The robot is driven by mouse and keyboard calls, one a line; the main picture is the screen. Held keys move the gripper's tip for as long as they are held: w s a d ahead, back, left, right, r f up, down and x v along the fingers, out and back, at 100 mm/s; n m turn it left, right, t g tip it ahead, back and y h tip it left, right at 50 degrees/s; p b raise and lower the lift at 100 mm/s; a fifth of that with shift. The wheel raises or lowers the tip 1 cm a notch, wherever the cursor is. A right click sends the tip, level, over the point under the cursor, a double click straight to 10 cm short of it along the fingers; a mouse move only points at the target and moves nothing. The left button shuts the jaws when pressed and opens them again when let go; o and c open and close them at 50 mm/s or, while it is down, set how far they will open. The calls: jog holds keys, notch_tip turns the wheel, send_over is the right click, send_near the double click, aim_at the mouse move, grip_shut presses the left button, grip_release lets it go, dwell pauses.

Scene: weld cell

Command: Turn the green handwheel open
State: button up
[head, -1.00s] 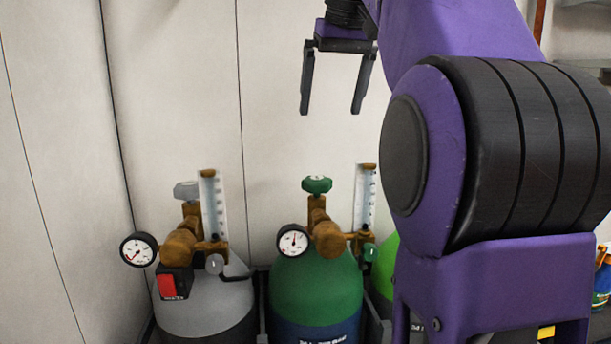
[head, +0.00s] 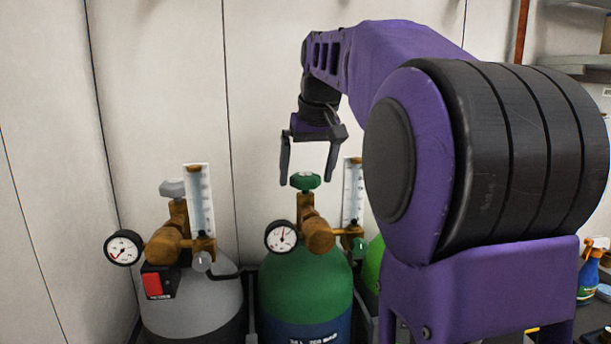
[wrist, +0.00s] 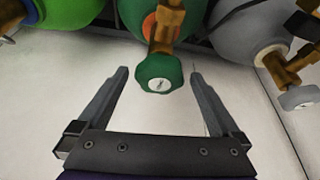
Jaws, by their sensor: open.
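The green handwheel (head: 305,181) sits on top of the brass valve of the dark green cylinder (head: 308,285). My gripper (head: 307,182) is open and points down, with its fingertips at about the height of the handwheel in the head view, one on each side of it. In the wrist view the handwheel (wrist: 159,73) shows between and slightly beyond the open fingertips (wrist: 158,71). The fingers look apart from the wheel, and nothing is held. Whether the tips are level with the wheel in depth is hard to tell.
A grey cylinder (head: 195,305) with a grey handwheel (head: 172,188) stands to the left. A pressure gauge (head: 281,237) and a clear flow tube (head: 352,195) flank the green valve. A light green cylinder (wrist: 62,14) is partly hidden. The wall behind is bare.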

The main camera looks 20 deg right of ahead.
jog(key=shift+f, duration=0.1)
jog(key=c, duration=1.3)
jog(key=shift+n, duration=0.4)
jog(key=shift+d+n+y+p, duration=0.15)
jog(key=shift+n+y+p, duration=0.35)
jog(key=shift+n+p, duration=0.3)
jog(key=shift+w+d+n+g+y, duration=0.1)
jog(key=shift+n+g+y, duration=0.4)
jog(key=shift+n, duration=1.4)
jog(key=o, duration=1.3)
